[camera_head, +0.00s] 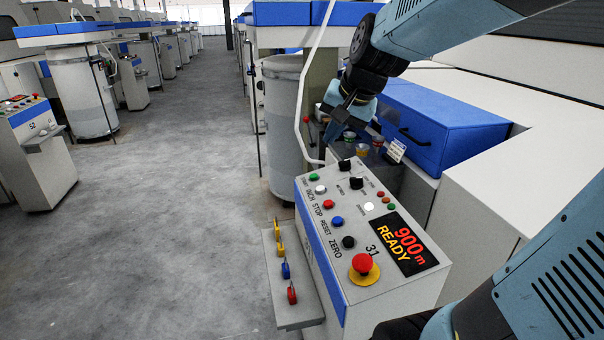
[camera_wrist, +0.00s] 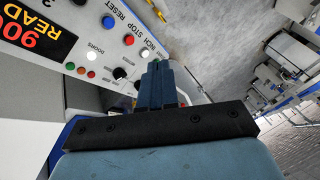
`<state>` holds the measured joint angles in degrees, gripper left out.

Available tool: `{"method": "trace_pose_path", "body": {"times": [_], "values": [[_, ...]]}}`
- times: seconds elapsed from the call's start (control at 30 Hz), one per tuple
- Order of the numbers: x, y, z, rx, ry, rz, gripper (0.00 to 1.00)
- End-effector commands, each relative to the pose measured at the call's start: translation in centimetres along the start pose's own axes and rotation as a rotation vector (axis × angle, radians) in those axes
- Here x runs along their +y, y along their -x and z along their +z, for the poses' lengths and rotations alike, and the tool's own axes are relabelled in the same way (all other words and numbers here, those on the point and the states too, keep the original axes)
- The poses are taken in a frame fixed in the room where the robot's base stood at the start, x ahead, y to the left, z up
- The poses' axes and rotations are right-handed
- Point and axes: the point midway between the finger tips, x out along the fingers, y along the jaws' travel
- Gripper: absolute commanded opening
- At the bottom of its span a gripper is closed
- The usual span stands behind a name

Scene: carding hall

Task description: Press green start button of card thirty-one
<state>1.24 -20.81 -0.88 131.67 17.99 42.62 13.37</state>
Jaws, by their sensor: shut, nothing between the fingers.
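The control panel of card 31 (camera_head: 342,283) stands at the lower centre of the head view, with "31" printed on it. Its green start button (camera_head: 314,177) is at the far left corner, at the end of the button row. My gripper (camera_head: 331,134) is shut and empty, beyond the panel's far end and apparently above it. In the wrist view the shut fingers (camera_wrist: 157,66) point towards the far end of the button row. The green button cannot be made out there, apparently hidden behind the fingers. The red stop button (camera_wrist: 128,40) shows just beyond them.
A white button (camera_head: 321,189), blue reset (camera_head: 337,221), black zero (camera_head: 348,242) and red emergency stop (camera_head: 362,263) share the panel. Black knobs (camera_head: 356,183) and a display reading "900m READY" (camera_head: 402,244) are beside them. A blue box (camera_head: 428,125) stands behind. The left aisle is clear.

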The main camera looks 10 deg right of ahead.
Motion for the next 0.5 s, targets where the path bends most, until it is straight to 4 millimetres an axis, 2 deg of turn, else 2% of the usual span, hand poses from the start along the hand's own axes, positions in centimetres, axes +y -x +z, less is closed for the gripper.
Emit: {"method": "trace_pose_path", "body": {"times": [0.03,0.2,0.37,0.5], "values": [[-0.6,-1.3,-1.3,-0.01,-0.053,-0.011,0.0],[-2.3,-5.1,-5.5,-0.023,-0.243,-0.054,0.0],[-3.5,-9.3,-9.3,-0.035,-0.428,-0.086,0.0],[-4.0,-13.4,-12.4,-0.042,-0.592,-0.105,0.0]]}}
